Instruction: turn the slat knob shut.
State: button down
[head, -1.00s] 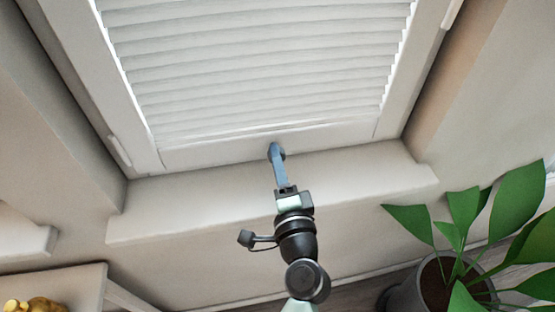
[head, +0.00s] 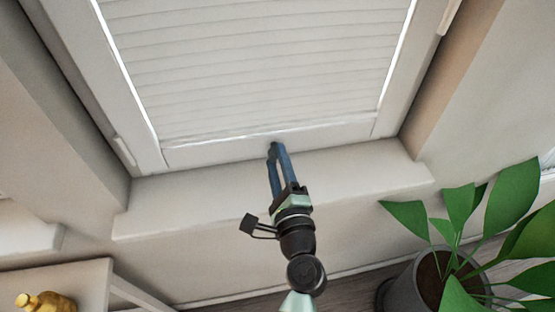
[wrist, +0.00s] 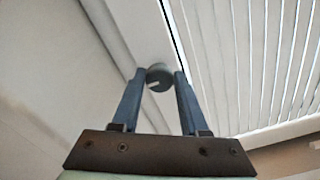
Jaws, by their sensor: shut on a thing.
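The slat knob (wrist: 158,78) is a small dark grey round knob with a light mark on its face. It sits on the white window frame's bottom rail, just below the blind slats (head: 260,70). In the wrist view it lies between the two blue fingertips of my gripper (wrist: 160,76), which is shut on it. In the head view my gripper (head: 276,148) reaches up to the rail and its fingers mostly hide the knob. The slats lie nearly flat against each other, with thin lines between them and narrow bright strips along the sides and bottom.
A white sill (head: 380,176) runs below the window. A potted plant (head: 425,275) with large green leaves stands at the lower right. At the lower left, a gold-coloured object (head: 45,302) rests on a pale surface (head: 85,276). The wall below the sill is clear.

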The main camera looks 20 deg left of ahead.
dwell(0.3)
jog(key=shift+c, duration=2.1)
grip_release()
jog(key=b+v, duration=0.2)
jog(key=v, duration=1.1)
jog(key=shift+b, duration=0.3)
